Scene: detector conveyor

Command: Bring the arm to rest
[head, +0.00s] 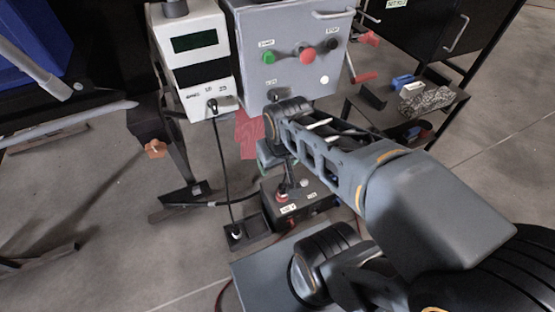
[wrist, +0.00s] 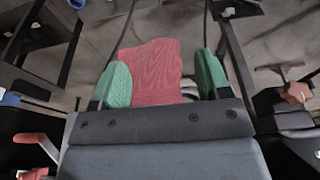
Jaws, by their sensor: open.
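My arm reaches from the lower right of the head view toward the grey control box. My gripper (head: 264,160) is below that box, partly hidden by my own wrist. In the wrist view my gripper (wrist: 162,78) is open, with its two green ridged fingertips wide apart. A red cloth-like piece (wrist: 155,70) shows between the fingertips in that view. It also shows beside my gripper in the head view (head: 249,134). I cannot tell whether the fingers touch it.
The grey control box (head: 290,80) has green, red and black buttons. A white display unit (head: 192,60) stands left of it. A dark box (head: 300,207) with a red-based switch sits below my wrist. A cluttered low shelf (head: 425,105) is at right. Open floor (head: 85,190) lies left.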

